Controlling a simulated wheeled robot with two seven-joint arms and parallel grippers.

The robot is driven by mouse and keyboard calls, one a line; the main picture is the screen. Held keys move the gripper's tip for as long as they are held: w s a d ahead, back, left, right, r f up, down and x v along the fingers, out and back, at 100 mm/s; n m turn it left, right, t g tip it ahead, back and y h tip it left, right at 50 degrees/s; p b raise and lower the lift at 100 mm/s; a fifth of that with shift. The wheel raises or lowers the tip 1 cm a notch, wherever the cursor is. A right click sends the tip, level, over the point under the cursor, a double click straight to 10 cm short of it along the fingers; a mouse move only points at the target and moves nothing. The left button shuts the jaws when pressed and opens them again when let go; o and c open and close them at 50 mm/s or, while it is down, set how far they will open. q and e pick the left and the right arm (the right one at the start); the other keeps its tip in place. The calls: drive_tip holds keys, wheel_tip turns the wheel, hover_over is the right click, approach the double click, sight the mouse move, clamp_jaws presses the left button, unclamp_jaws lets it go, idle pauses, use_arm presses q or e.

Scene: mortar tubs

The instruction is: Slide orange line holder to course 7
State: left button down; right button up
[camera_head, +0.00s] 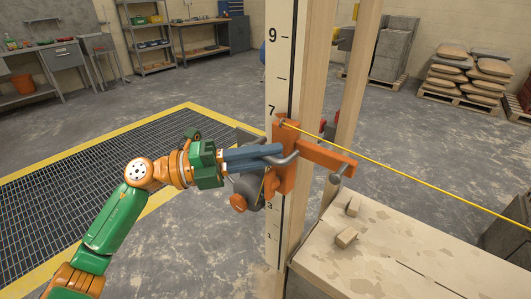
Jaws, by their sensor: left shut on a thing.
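The orange line holder (283,183) sits around a pale upright post with a numbered scale (280,65). Its top edge is just below the printed 7, and a 9 shows higher up. An orange arm of the holder reaches to the right, with a grey clamp screw under its end. A yellow line (420,178) runs from the holder's top down to the right. My left gripper (276,156) comes in from the left and is shut on the holder, at its grey bar. The bar is partly hidden by the fingers. My right gripper is not in view.
A floor grate with a yellow border (180,110) lies at left. Pallets of sacks (470,72), blocks and shelves are farther back.

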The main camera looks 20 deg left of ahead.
use_arm(q)
drive_tip(key=c, duration=0.8)
unclamp_jaws()
drive_tip(key=shift+c, duration=0.2)
drive_tip(key=r+b+v, duration=0.1)
drive_tip(key=b+v, duration=0.2)
drive_tip(key=v, duration=0.4)
drive_tip(key=shift+f, duration=0.45)
